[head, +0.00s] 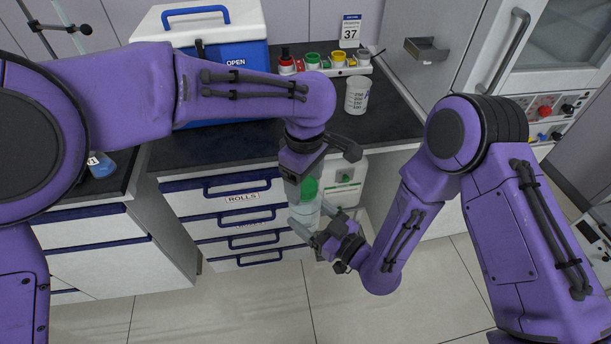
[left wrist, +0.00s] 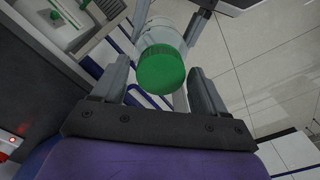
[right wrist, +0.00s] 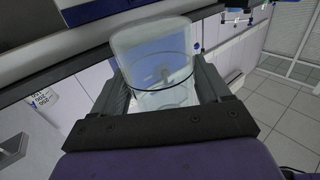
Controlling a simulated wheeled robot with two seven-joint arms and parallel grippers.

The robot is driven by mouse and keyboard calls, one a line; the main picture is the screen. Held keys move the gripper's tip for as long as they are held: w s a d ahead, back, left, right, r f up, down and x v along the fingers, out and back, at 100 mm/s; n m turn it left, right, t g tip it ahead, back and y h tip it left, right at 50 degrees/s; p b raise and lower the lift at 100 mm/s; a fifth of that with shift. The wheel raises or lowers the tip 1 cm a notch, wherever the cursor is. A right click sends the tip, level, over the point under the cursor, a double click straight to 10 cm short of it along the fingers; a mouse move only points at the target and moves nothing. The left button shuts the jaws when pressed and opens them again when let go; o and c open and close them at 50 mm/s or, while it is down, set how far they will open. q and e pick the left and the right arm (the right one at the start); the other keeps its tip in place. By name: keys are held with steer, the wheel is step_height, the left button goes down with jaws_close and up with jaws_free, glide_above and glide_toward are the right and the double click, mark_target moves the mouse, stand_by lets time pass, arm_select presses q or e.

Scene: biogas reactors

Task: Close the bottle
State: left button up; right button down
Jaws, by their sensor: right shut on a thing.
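The bottle (head: 304,213) is clear and roughly upright, held in the air in front of the counter. My right gripper (head: 322,230) is shut on its body; the right wrist view also shows the bottle (right wrist: 158,65) between the fingers. A green cap (head: 309,188) is at the bottle's top end; whether it is seated or screwed tight I cannot tell. My left gripper (head: 302,172) is above the bottle, pointing down. In the left wrist view the green cap (left wrist: 161,70) lies between its open fingers, with a gap on each side.
The dark counter (head: 225,147) has drawers below. On it stand a blue and white cooler box (head: 232,57), a rack with coloured caps (head: 340,71), a white graduated beaker (head: 357,95) and a sign reading 37 (head: 350,30). The floor (head: 255,300) in front is clear.

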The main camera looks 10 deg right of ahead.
arm_select(q)
steer(key=c, duration=0.9)
steer(key=m, duration=0.5)
steer(key=shift+m, duration=0.3)
steer(key=m, duration=0.6)
steer(key=shift+m, duration=0.4)
steer(key=m, duration=0.6)
steer(key=shift+m, duration=0.3)
steer(key=m, duration=1.7)
steer(key=shift+w, duration=0.1)
steer(key=m, duration=1.1)
steer(key=o, duration=1.1)
steer(key=shift+o, duration=0.2)
